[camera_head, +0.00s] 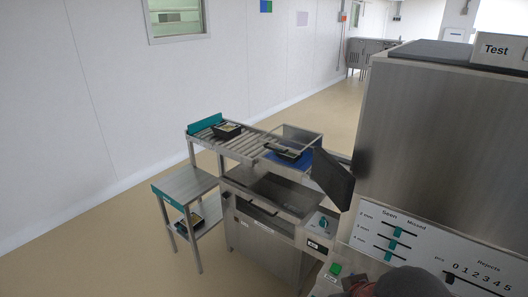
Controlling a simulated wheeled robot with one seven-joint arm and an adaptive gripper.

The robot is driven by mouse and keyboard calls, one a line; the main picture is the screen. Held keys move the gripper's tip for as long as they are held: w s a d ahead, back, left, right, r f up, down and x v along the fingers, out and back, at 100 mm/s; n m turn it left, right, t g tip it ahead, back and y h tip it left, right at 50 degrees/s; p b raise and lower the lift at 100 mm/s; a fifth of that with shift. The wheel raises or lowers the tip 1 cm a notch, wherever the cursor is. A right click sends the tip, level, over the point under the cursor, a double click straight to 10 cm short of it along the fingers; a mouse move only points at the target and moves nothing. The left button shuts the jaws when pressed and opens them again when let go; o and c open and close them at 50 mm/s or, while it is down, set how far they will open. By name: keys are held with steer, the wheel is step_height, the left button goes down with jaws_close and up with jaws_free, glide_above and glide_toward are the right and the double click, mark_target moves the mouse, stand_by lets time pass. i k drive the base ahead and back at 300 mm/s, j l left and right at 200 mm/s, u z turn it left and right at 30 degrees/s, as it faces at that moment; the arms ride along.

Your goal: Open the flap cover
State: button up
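The tray sealer is a low steel machine (262,250) with a roller conveyor (238,147) at its back. A dark grey flap-like panel (333,180) stands tilted at its right side, beside the large steel cabinet (435,150). I cannot tell for sure whether this panel is the flap cover. A flat steel surface (285,192) lies left of the panel. A dark rounded shape at the bottom edge looks like part of my arm. My gripper's fingers do not show.
A black tray (227,131) sits on the rollers. A small side table (185,186) stands left, with a tray on its lower shelf. A control box (319,239) is on the sealer's front right; a green button (335,268) is below it. Floor at left is clear.

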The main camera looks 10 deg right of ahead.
mark_target(319, 134)
steer(key=i+j, duration=0.15)
steer(key=j, duration=0.25)
steer(key=i+j+z, duration=0.1)
steer(key=j, duration=0.35)
steer(key=i+j, duration=0.2)
steer(key=j, duration=0.2)
steer(key=i+j, duration=0.15)
steer(key=j, duration=0.3)
steer(key=i+j+z, duration=0.1)
steer(key=j, duration=0.3)
steer(key=i+j, duration=0.2)
steer(key=j, duration=0.25)
steer(key=i+j+z, duration=0.1)
steer(key=i, duration=0.45)
steer(key=i+j+z, duration=0.15)
steer(key=i, duration=0.35)
steer(key=i+l, duration=0.35)
steer(key=i, duration=0.2)
